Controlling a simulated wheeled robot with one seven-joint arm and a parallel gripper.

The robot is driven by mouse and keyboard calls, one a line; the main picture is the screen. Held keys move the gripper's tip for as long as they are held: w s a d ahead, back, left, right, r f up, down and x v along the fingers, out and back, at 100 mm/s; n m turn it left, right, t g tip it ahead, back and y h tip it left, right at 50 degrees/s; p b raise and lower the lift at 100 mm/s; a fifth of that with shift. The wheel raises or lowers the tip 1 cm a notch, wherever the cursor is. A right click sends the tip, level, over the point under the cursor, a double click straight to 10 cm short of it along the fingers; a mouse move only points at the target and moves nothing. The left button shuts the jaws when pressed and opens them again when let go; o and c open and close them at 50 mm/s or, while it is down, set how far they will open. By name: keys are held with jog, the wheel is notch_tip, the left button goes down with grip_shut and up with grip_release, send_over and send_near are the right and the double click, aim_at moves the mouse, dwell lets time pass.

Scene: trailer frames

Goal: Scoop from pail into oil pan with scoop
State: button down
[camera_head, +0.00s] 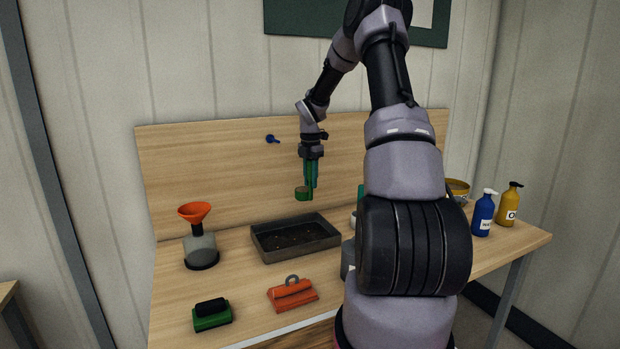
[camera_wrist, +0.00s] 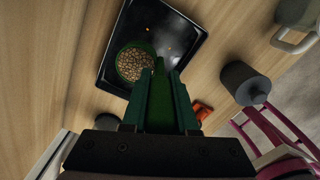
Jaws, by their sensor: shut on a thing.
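My gripper (camera_head: 312,180) is shut on the handle of a green scoop (camera_head: 303,194). It holds the scoop above the oil pan (camera_head: 262,244), a dark rectangular tray on the table. In the wrist view, my gripper (camera_wrist: 160,88) has the scoop's round cup (camera_wrist: 120,73) in front of it, with brown grains inside. The cup looks level and overlaps the pan (camera_wrist: 193,47) in that view. A few small specks lie on the pan's floor. I cannot clearly identify the pail; a yellowish container (camera_head: 458,186) is partly hidden behind my arm.
An orange funnel (camera_head: 196,211) on a grey container stands left of the pan. A green brush-like block (camera_head: 212,317) and an orange handled object (camera_head: 292,294) lie in front. Blue (camera_head: 483,214) and yellow (camera_head: 509,206) pump bottles stand right. A wooden back panel (camera_head: 220,165) rises behind.

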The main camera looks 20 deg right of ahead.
jog(key=shift+f, duration=1.4)
jog(key=shift+a+f, duration=0.15)
jog(key=shift+s+a+r+t+h, duration=0.15)
jog(key=shift+a+t+h, duration=0.25)
jog(key=shift+h, duration=0.45)
jog(key=shift+s+a+r+t+h, duration=0.1)
jog(key=shift+s+a+t+h, duration=0.2)
jog(key=shift+h, duration=0.6)
jog(key=shift+s+a+r+t+h, duration=0.1)
jog(key=shift+a+t+h, duration=0.35)
jog(key=shift+h, duration=0.4)
jog(key=a+t+h, duration=0.1)
jog(key=h, duration=0.2)
jog(key=s+a+t+h, duration=0.1)
jog(key=h, duration=0.1)
jog(key=shift+s+a+f+t, duration=0.1)
jog(key=shift+a+f+t, duration=0.2)
jog(key=shift+f+t, duration=0.05)
jog(key=shift+s+a+f+t+h, duration=0.2)
jog(key=shift+a+f+t+h, duration=0.4)
jog(key=shift+h, duration=1.15)
jog(key=shift+s+a+f+t+h, duration=0.2)
jog(key=shift+t+h, duration=0.6)
jog(key=shift+h, duration=0.9)
jog(key=shift+s+a+f+t+h, duration=0.15)
jog(key=shift+a+f+t+h, duration=0.35)
jog(key=shift+h, duration=1.25)
jog(key=shift+d+t, duration=0.1)
jog(key=shift+t, duration=0.2)
